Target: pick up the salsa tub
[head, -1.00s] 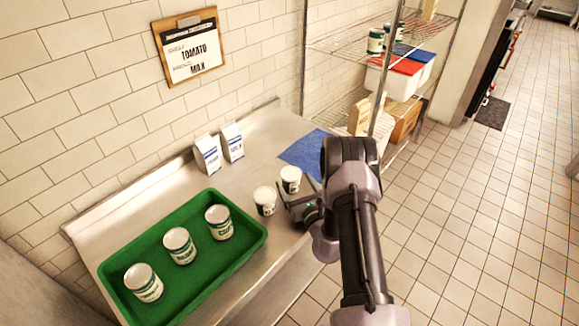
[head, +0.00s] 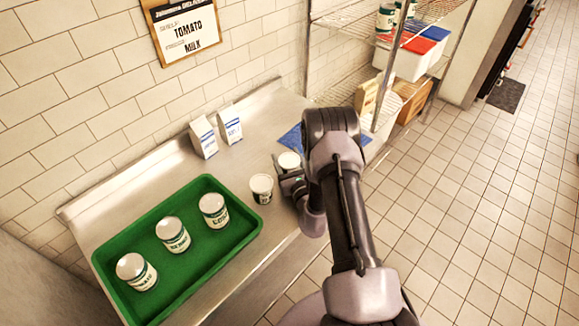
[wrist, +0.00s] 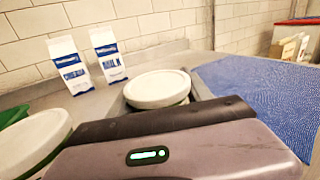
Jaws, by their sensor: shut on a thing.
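Two white-lidded tubs stand on the steel counter to the right of the green tray. My gripper (head: 290,178) is shut on the farther tub (head: 289,160), whose lid also shows beyond the gripper body in the wrist view (wrist: 158,88). Its label is hidden, so I cannot read whether it is the salsa tub. The other tub (head: 262,187) stands just left of my gripper, with a dark label too small to read. Its lid (wrist: 38,132) fills the lower left of the wrist view. The fingertips are largely hidden.
The green tray (head: 219,247) holds three labelled cans at the left. Two milk-type cartons (head: 204,138) stand against the tiled wall. A blue mat (head: 290,138) lies behind the held tub. A wire shelf (head: 345,92) stands at the counter's far end.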

